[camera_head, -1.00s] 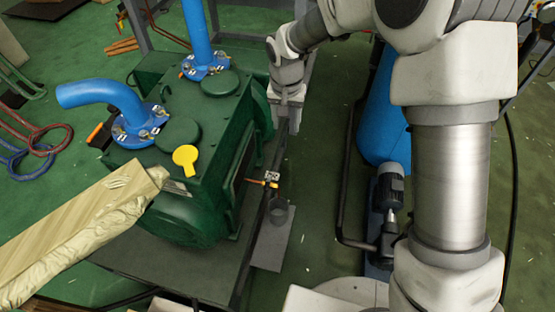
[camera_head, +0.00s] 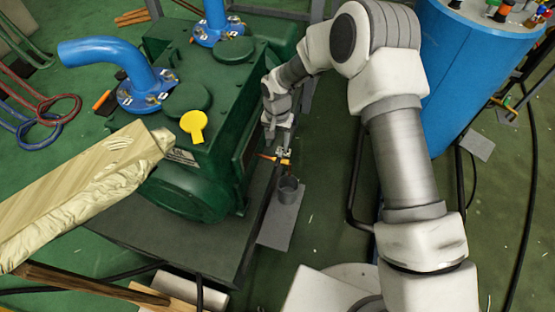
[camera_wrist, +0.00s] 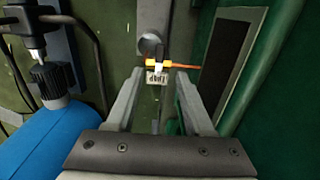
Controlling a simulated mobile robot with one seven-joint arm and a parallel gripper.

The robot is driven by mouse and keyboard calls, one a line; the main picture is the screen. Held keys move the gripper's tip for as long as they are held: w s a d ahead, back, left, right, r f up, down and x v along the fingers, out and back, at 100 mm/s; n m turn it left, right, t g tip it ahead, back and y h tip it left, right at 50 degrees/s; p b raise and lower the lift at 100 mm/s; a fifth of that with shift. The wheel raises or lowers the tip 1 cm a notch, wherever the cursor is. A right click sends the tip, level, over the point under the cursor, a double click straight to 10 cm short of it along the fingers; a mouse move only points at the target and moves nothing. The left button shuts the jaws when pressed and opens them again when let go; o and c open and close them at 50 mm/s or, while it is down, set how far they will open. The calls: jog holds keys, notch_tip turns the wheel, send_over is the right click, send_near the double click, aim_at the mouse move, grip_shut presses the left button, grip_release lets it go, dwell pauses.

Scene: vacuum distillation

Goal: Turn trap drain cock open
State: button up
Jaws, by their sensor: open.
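The trap drain cock (camera_head: 284,156) sits low beside the green pump, with a small orange handle pointing left in the head view. In the wrist view the cock's yellow-orange handle (camera_wrist: 184,66) points right, and a white tag reading "TRAP" (camera_wrist: 157,77) hangs at it. My gripper (camera_wrist: 160,88) is open, its two fingers on either side of the tag, with the handle just beyond the fingertips. In the head view my gripper (camera_head: 271,138) is just above the cock. I see no contact; the fingertips are partly hidden there.
A dark grey cup (camera_head: 288,188) stands on a grey plate (camera_head: 281,225) below the cock. The green pump (camera_head: 195,180) is close on the left in the head view. A blue tank (camera_head: 455,75) stands at right. Green floor between them is mostly clear.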

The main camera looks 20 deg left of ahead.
aim_at(277, 162)
notch_tip(277, 162, down, 9)
jog(key=shift+f+b, duration=0.2)
jog(key=shift+b, duration=0.85)
grip_shut()
